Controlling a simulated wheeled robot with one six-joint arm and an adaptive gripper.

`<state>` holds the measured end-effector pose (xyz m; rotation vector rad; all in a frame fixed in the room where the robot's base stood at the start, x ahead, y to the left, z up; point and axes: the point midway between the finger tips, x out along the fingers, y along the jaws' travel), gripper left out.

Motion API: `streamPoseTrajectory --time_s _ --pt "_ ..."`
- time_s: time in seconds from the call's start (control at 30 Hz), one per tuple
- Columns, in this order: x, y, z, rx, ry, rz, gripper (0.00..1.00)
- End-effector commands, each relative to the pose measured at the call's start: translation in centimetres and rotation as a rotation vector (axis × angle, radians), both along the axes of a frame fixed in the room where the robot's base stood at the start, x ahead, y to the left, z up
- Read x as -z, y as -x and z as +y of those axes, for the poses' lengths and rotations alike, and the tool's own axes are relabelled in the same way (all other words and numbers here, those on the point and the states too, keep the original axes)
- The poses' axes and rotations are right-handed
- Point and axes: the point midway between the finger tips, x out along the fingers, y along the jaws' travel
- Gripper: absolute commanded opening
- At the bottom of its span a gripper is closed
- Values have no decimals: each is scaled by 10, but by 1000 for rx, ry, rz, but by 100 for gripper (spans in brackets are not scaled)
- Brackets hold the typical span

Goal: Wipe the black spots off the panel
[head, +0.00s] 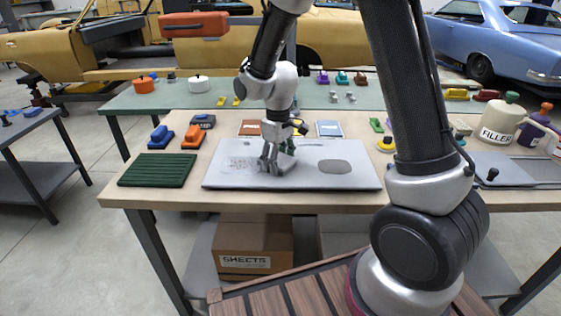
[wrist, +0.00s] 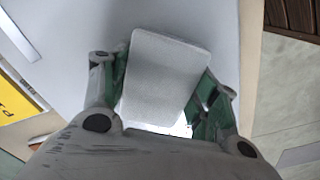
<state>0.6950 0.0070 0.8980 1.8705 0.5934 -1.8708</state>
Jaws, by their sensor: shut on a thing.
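The panel (head: 225,182) is a pale grey sheet lying flat on the workbench. Faint dark marks (head: 240,163) show on its left part, and a larger grey oval patch (head: 334,166) on its right part. My gripper (head: 276,160) is over the middle of the panel, between them. In the wrist view my gripper (wrist: 165,100) is shut on a pale grey block (wrist: 166,75) with rounded corners, held between its green-padded fingers. The block is over the panel; whether it touches the surface I cannot tell. The panel beneath the block is hidden.
A dark green ribbed mat (head: 158,170) lies left of the panel. A blue-handled tool (head: 160,137) and an orange-handled one (head: 193,137) stand behind it. Small flat boxes line the panel's back edge. A filler jug (head: 500,125) stands at right. A carton (head: 255,245) sits below.

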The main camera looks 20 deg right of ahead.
Motion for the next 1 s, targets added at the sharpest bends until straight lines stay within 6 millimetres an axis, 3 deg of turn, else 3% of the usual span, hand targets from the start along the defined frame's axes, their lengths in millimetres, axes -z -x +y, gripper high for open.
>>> streamPoseTrajectory --time_s 0.07,0.17,0.7,1.0 --pt "-3 -1 0 2 -1 -2 34" --pt "-26 -2 0 2 -3 -5 34" --pt "-74 -4 -2 8 0 -2 34" --pt "-84 -4 -3 9 0 0 34"
